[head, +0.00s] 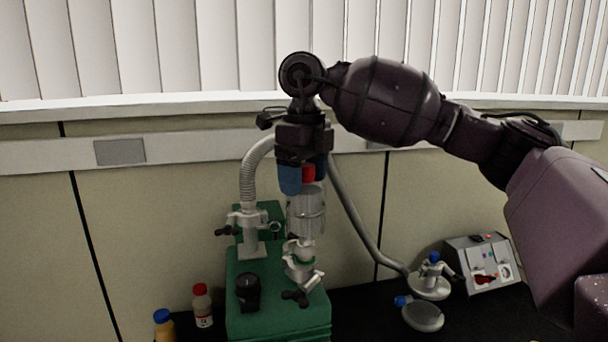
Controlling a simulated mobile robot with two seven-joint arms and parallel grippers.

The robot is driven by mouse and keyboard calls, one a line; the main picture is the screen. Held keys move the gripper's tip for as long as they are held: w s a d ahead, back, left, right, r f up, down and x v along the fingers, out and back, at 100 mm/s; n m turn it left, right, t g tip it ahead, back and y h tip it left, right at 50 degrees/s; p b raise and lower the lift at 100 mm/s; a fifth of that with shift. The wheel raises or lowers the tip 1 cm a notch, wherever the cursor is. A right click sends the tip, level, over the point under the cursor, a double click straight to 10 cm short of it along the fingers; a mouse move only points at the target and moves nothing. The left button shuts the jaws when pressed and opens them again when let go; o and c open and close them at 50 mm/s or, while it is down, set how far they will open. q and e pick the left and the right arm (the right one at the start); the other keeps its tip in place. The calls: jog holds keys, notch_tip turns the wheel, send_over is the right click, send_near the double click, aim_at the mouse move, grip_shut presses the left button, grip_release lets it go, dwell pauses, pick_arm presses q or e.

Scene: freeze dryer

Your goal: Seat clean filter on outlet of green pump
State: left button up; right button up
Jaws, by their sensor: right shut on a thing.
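The green pump (277,319) stands on the dark bench, low in the middle of the head view. Its outlet (300,268) is a pale metal fitting at the right of its top, with a clamp (307,288) that has a black knob. My right gripper (304,178) points down above the outlet, its blue fingers shut on the red top of the clear, cylindrical filter (306,214). The filter hangs upright over the outlet. Its lower end appears close to the fitting; I cannot tell whether they touch. My left gripper is not in view.
A ribbed hose (248,172) rises from the pump's left port. A black cap (248,292) sits on the pump. A red-capped bottle (202,306) and an orange bottle (164,328) stand left. Round metal parts (423,316) and a control box (480,263) are right.

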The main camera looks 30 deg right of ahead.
jog(key=shift+f+b, duration=0.4)
jog(key=shift+f, duration=0.25)
dwell(1.0)
jog(key=o, duration=1.3)
jog(key=shift+r, duration=0.15)
jog(key=shift+r+p, duration=2.1)
jog(key=shift+r, duration=0.75)
jog(key=shift+s+f, duration=0.1)
